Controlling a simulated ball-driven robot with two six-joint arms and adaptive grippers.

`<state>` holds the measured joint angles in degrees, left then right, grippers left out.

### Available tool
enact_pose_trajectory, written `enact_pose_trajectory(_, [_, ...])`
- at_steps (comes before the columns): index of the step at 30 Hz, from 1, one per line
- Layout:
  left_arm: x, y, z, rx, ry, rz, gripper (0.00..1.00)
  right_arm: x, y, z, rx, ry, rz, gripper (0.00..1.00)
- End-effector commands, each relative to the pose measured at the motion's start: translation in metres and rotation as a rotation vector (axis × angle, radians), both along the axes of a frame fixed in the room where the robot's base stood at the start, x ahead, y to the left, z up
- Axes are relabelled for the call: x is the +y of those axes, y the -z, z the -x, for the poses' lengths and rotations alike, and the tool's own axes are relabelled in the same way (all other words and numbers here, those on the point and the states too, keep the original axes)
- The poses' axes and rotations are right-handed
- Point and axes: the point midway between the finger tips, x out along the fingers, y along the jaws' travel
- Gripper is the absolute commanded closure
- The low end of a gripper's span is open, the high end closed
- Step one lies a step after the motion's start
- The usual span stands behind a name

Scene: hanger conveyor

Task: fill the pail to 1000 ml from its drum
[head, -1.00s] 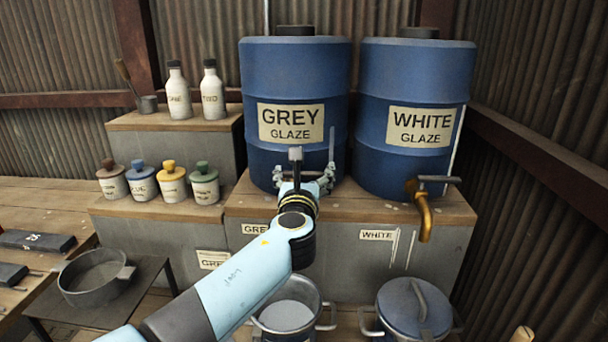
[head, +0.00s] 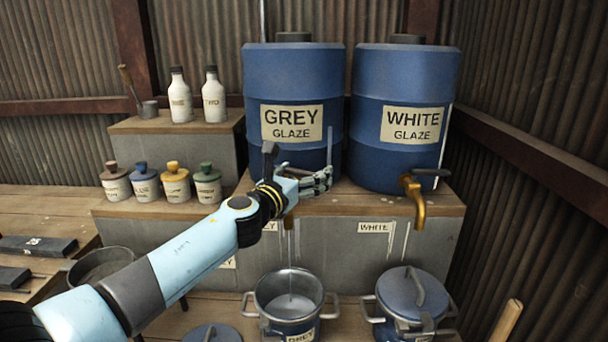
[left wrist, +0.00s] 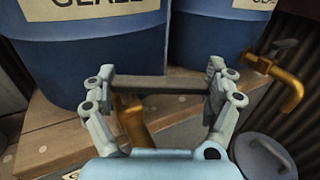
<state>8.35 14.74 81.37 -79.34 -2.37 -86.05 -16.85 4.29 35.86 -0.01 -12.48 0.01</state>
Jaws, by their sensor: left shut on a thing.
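The blue grey-glaze drum (head: 293,75) stands on a wooden-topped block, its brass tap (left wrist: 133,122) at the lower front. My left gripper (head: 318,181) is shut on the tap's dark lever bar (left wrist: 160,83), which spans between the fingers in the left wrist view. A thin stream (head: 291,245) falls from the tap into the open metal pail (head: 262,302). The pail stands upright below, with a label partly reading GREY. Its liquid level cannot be read. My right gripper is not in view.
The white-glaze drum (head: 405,75) with its brass tap (head: 417,195) stands to the right, above a lidded pot (head: 412,292). A loose lid (head: 212,333) lies left of the pail. Jars (head: 176,188) and bottles (head: 213,100) stand on steps at left.

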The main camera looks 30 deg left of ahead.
Motion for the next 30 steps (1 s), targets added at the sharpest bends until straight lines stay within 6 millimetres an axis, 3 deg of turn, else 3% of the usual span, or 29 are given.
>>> enact_pose_trajectory(5, [0.002, 0.004, 0.005, 0.002, 0.113, -0.003, 0.71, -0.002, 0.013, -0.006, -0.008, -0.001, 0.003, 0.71])
enact_pose_trajectory(12, [0.001, 0.004, 0.008, 0.003, 0.211, -0.002, 0.71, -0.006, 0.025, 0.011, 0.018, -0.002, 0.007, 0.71])
enact_pose_trajectory(17, [0.001, 0.003, 0.009, 0.004, 0.239, -0.001, 0.71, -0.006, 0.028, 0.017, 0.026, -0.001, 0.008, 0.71])
enact_pose_trajectory(29, [0.001, 0.003, 0.01, 0.006, 0.246, -0.001, 0.71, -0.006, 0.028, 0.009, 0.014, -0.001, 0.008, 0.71])
enact_pose_trajectory(30, [0.001, 0.003, 0.01, 0.006, 0.245, -0.001, 0.12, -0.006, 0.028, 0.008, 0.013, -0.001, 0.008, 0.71])
